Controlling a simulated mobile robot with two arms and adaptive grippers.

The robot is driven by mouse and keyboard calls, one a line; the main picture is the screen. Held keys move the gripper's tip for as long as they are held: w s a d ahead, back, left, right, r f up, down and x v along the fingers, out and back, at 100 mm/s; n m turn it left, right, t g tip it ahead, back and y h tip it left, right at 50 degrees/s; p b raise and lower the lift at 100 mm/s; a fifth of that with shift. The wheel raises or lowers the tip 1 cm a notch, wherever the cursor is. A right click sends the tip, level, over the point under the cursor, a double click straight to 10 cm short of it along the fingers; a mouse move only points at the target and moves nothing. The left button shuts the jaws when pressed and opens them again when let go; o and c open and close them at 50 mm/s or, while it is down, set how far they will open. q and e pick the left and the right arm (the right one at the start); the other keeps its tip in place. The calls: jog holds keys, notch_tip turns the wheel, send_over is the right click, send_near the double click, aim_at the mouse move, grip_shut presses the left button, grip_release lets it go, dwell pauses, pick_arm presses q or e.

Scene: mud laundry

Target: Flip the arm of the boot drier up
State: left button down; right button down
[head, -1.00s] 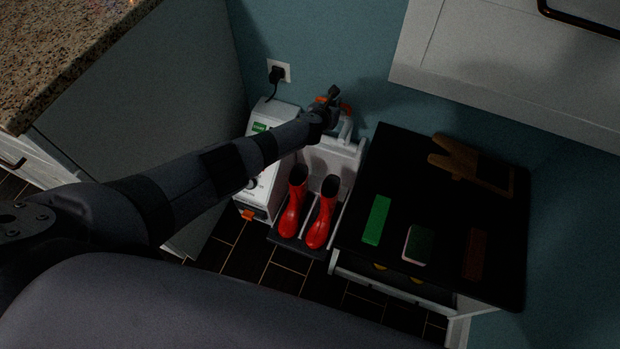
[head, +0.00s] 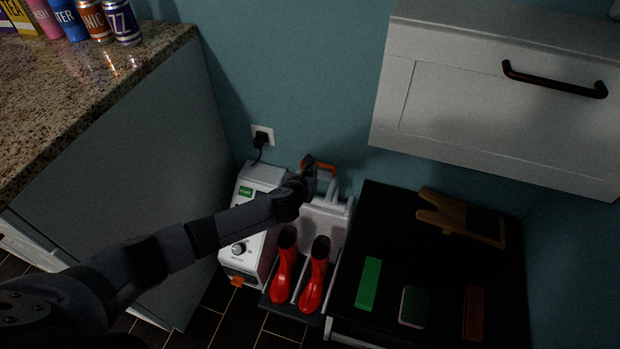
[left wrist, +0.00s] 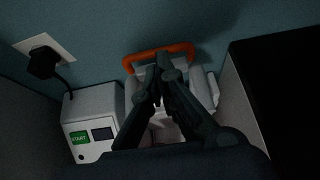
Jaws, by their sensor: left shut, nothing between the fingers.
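The boot drier (head: 258,178) is a white unit with a green start label and a knob, standing by the teal wall. Its arm (head: 331,186) is a white bar with an orange grip (head: 327,167), at the back above the boots. The orange grip (left wrist: 160,52) spans the upper middle of the left wrist view. My left gripper (head: 310,163) is shut and empty at the orange grip's left end in the head view. My right gripper is not in view.
Red boots (head: 316,275) stand on the drier's tray. A black-topped bench (head: 395,255) with brushes and a wooden boot jack (head: 460,217) is close on the right. A granite counter (head: 90,85) is on the left. A white cabinet (head: 490,100) hangs above right.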

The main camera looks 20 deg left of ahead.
pick_arm(q)
jog(key=v, duration=0.4)
jog(key=shift+s+d+f, duration=0.15)
jog(key=shift+s+d, duration=0.1)
jog(key=shift+s, duration=0.1)
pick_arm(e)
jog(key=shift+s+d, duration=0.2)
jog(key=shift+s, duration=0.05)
pick_arm(q)
jog(key=shift+w+a, duration=0.1)
jog(key=shift+w, duration=0.15)
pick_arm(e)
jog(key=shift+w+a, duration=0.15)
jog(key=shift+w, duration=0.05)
